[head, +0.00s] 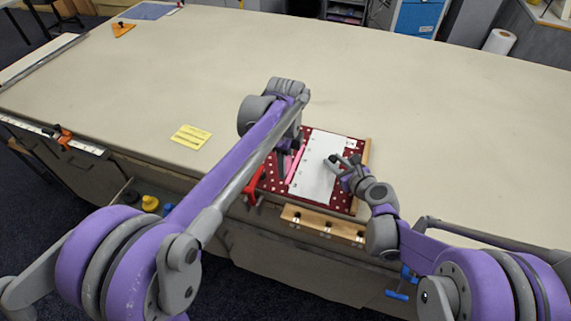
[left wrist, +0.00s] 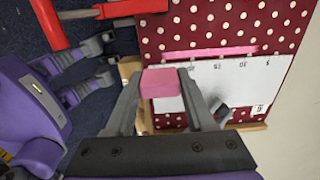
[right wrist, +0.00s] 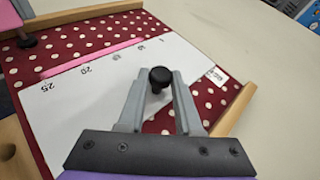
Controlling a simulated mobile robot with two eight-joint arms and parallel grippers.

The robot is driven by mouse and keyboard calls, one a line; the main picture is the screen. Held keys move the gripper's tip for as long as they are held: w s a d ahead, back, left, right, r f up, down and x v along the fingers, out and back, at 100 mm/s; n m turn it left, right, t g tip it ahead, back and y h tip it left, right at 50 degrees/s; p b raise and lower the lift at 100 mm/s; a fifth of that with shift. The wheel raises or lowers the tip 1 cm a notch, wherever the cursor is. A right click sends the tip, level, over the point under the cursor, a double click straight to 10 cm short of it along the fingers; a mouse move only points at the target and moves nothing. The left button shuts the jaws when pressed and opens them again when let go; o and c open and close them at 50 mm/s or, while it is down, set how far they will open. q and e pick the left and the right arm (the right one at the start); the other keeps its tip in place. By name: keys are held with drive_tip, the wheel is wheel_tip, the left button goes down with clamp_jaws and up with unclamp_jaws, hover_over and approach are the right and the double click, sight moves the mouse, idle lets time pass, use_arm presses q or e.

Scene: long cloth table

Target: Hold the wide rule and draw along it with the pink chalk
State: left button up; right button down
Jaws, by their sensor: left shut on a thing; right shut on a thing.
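The wide white rule (head: 317,172) lies flat on a red board with white dots (right wrist: 100,32); its numbers show in the right wrist view (right wrist: 100,85). My right gripper (head: 347,166) is over the rule, shut on its black knob (right wrist: 160,77). My left gripper (head: 287,166) is at the rule's left side in the head view, shut on the pink chalk (left wrist: 160,83). A pink line (right wrist: 90,60) runs along the rule's edge on that side. Whether the chalk's tip touches the cloth is hidden.
Wooden strips (right wrist: 235,110) edge the board. A red clamp (head: 255,185) grips the table's front edge beside it, and a wooden rack (head: 322,224) stands in front. A yellow card (head: 190,137) lies to the left.

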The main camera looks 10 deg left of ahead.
drive_tip(key=c, duration=0.5)
unclamp_jaws()
drive_tip(key=v, duration=1.2)
